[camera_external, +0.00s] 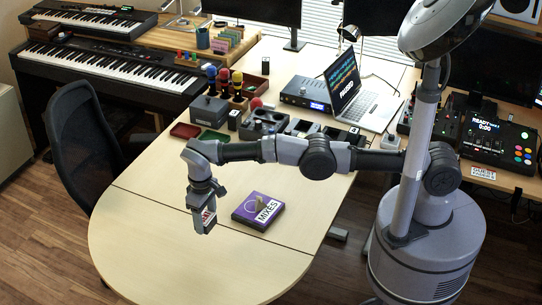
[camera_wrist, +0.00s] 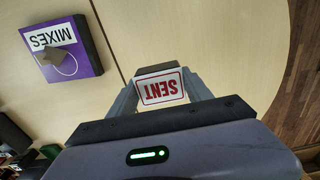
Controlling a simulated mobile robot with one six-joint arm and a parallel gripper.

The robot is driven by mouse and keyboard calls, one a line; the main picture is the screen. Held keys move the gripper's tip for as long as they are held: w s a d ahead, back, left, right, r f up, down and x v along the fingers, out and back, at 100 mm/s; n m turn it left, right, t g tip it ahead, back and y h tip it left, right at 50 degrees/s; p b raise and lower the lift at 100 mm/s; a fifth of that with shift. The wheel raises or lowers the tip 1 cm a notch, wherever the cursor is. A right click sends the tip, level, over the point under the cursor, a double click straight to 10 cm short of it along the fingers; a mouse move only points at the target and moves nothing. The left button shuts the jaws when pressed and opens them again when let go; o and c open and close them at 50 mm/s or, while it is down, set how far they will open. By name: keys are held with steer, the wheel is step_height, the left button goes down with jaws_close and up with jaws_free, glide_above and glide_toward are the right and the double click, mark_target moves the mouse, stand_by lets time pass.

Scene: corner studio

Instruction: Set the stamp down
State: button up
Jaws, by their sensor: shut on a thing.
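My gripper (camera_external: 204,216) points down over the pale table (camera_external: 150,255), near its rounded front end. It is shut on the stamp (camera_wrist: 160,88), which shows a white face with a red border and the red word SENT. The stamp also shows between the fingers in the external view (camera_external: 207,213). I cannot tell whether it touches the tabletop. A purple box marked MIXES (camera_external: 258,211) lies on the table just right of my gripper, with a small tan object on its top. In the wrist view the box (camera_wrist: 84,70) is at the upper left, apart from the stamp.
Red and green trays (camera_external: 186,131), a dark box (camera_external: 209,111), a dark organiser (camera_external: 264,124) and a laptop (camera_external: 358,100) stand farther back. A black chair (camera_external: 85,140) is at the left edge. The table front is clear.

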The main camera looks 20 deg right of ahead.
mark_target(208, 252)
steer(key=s, duration=0.1)
steer(key=s+a+f, duration=0.1)
steer(key=shift+s+a+f+b, duration=0.1)
steer(key=shift+s+f+b, duration=0.1)
steer(key=shift+s+b, duration=0.15)
step_height(208, 252, down, 7)
steer(key=b, duration=0.4)
steer(key=shift+w+f, duration=0.1)
steer(key=shift+f, duration=0.05)
steer(key=shift+r, duration=0.2)
steer(key=shift+c, duration=0.8)
steer(key=shift+f, duration=0.25)
steer(key=o, duration=1.5)
steer(key=shift+o, duration=0.2)
steer(key=shift+r, duration=0.1)
